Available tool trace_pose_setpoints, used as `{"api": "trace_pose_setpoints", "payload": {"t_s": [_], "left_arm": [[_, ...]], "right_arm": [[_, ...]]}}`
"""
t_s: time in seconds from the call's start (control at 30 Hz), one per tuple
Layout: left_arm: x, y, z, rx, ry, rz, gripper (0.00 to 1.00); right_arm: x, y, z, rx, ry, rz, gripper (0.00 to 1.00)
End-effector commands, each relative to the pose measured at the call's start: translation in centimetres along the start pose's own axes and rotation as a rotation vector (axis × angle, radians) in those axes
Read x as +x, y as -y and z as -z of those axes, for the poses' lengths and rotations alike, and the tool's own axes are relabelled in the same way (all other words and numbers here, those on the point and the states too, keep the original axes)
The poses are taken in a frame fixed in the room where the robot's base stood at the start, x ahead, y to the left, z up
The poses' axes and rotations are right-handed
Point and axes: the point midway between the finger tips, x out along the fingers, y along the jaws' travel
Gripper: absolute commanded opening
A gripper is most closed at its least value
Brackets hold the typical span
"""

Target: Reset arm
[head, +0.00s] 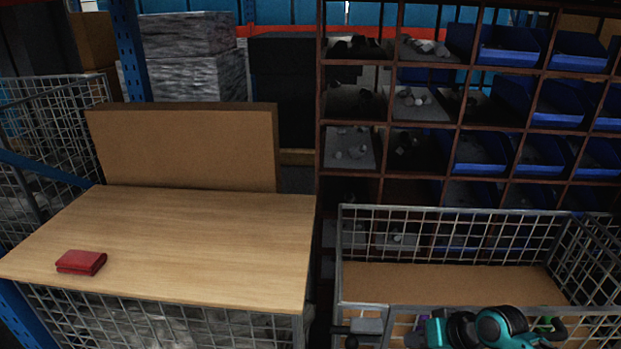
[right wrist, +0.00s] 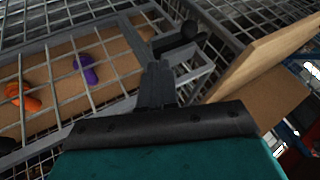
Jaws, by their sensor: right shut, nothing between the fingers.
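My right gripper (head: 352,328) is at the bottom of the head view, over the front left corner of the wire basket (head: 452,309). In the right wrist view its fingers (right wrist: 156,82) are together, with nothing between them. My teal right arm reaches in from the lower right, over the basket's front. My left arm and gripper do not show in either view.
A wooden tabletop (head: 190,235) with a red folded item (head: 81,262) lies left of the basket. The basket holds a purple item (right wrist: 86,70) and an orange item (right wrist: 22,97). A shelf rack (head: 387,125) with blue bins (head: 512,50) stands behind.

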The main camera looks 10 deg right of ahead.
Motion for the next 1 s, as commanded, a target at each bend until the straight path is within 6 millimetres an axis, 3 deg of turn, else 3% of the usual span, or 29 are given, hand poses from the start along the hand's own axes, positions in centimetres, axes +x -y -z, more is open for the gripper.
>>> {"api": "trace_pose_setpoints", "payload": {"t_s": [0.2, 0.43, 0.63, 1.0], "left_arm": [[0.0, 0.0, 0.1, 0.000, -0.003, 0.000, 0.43], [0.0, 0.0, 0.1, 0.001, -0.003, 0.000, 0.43], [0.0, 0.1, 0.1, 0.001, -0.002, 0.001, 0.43], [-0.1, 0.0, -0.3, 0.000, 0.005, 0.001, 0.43]], "right_arm": [[2.5, 2.3, -7.1, -0.140, -0.118, -0.055, 0.00], [1.2, 6.2, -13.1, -0.350, -0.316, -0.138, 0.00], [-0.3, 7.9, -14.8, -0.451, -0.398, -0.181, 0.00], [-0.5, 8.1, -14.8, -0.463, -0.407, -0.185, 0.00]]}}
